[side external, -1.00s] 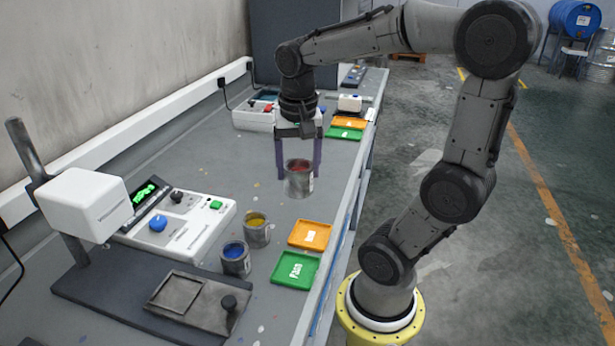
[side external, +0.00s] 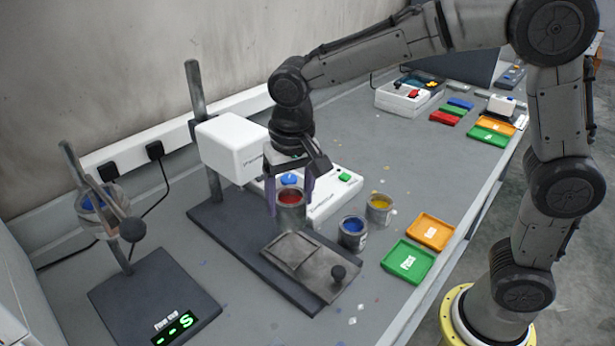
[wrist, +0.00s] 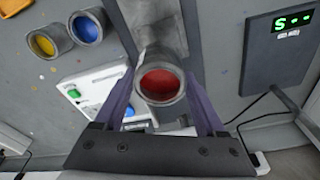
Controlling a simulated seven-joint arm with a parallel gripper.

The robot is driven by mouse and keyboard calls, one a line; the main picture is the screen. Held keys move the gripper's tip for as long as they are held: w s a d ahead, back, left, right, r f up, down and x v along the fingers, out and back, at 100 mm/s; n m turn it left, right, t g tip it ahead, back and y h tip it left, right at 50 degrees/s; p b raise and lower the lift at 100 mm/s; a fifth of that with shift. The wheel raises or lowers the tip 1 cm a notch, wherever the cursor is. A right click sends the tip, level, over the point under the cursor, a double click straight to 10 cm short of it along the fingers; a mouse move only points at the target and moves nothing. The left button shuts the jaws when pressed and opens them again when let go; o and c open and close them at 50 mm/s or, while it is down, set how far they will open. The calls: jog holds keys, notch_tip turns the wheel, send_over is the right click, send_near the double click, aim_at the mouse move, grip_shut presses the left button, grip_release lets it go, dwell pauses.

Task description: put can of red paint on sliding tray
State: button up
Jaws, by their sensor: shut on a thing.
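The open-topped can of red paint (side external: 291,216) is held upright between the purple fingers of my gripper (side external: 290,205). It also shows in the wrist view (wrist: 160,84), red paint facing the camera, with a finger on each side. The sliding tray (side external: 316,281) is a grey metal plate with a square recess and a dark knob, on the dark base of the white-headed instrument. The can is at the tray's far edge, beside the recess in the picture. I cannot tell whether its bottom touches anything.
A can of blue paint (side external: 352,233) and a can of yellow paint (side external: 379,208) stand right of the tray. Green (side external: 408,262) and orange (side external: 431,231) trays lie near the table edge. The white instrument head (side external: 231,147) is close left of my gripper.

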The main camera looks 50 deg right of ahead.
aim_at(291, 224)
jog(key=shift+f, duration=3.3)
jog(key=shift+f, duration=0.6)
jog(key=o, duration=1.5)
jog(key=s+d+r+m+t, duration=0.1)
jog(key=s+d+r, duration=0.1)
jog(key=r, duration=0.7)
jog(key=s+d+r, duration=0.2)
jog(key=r, duration=0.7)
jog(key=s+d+n+t, duration=0.1)
jog(key=s+d, duration=0.3)
jog(key=s, duration=0.3)
jog(key=s+d+t, duration=0.2)
jog(key=s+d, duration=0.2)
jog(key=s, duration=0.2)
jog(key=s+f+n, duration=0.1)
jog(key=f, duration=0.1)
jog(key=s+f+n, duration=0.1)
jog(key=f+n, duration=0.1)
jog(key=s+f+n, duration=0.1)
jog(key=s+f, duration=0.1)
jog(key=shift+y, duration=0.3)
